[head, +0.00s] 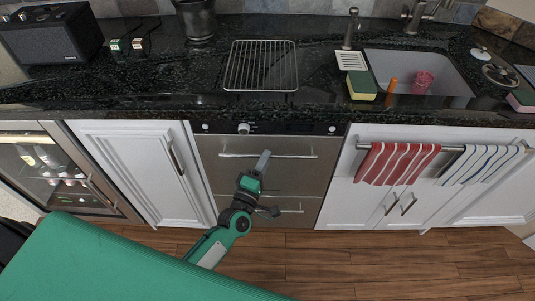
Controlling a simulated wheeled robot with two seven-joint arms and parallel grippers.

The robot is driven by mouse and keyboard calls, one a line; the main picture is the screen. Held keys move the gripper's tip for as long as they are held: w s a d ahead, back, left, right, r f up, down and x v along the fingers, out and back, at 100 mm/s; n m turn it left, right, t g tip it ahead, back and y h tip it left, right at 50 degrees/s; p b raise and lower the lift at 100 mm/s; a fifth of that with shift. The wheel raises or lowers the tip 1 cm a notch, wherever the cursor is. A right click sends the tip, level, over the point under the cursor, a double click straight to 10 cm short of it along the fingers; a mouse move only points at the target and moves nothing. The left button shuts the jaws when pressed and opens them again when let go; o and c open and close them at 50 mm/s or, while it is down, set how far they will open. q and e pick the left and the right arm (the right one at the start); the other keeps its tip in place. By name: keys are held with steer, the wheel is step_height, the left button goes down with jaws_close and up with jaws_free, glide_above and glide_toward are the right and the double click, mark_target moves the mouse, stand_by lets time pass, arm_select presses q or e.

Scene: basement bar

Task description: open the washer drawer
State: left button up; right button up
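The washer drawer unit is a stainless steel front under the counter, with an upper drawer (305,174) and a lower drawer (300,219). Both look closed in the head view. The upper drawer has a horizontal bar handle (295,156), and the lower one has a similar handle (290,211). My arm hides part of the lower drawer. My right gripper is not in view.
A black granite counter (180,85) overhangs the drawers. A white cabinet door (140,165) is left of them. A red striped towel (398,163) hangs on a rail to the right. A wire rack (261,66) and a sink (440,75) are above. The wood floor (360,262) is clear.

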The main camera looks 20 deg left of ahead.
arm_select(q)
steer(key=shift+x, duration=1.1)
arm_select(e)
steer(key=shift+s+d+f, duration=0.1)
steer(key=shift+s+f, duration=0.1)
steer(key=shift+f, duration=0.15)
arm_select(q)
steer(key=shift+c, duration=0.5)
jaws_close()
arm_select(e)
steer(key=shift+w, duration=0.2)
arm_select(q)
steer(key=shift+s, duration=0.15)
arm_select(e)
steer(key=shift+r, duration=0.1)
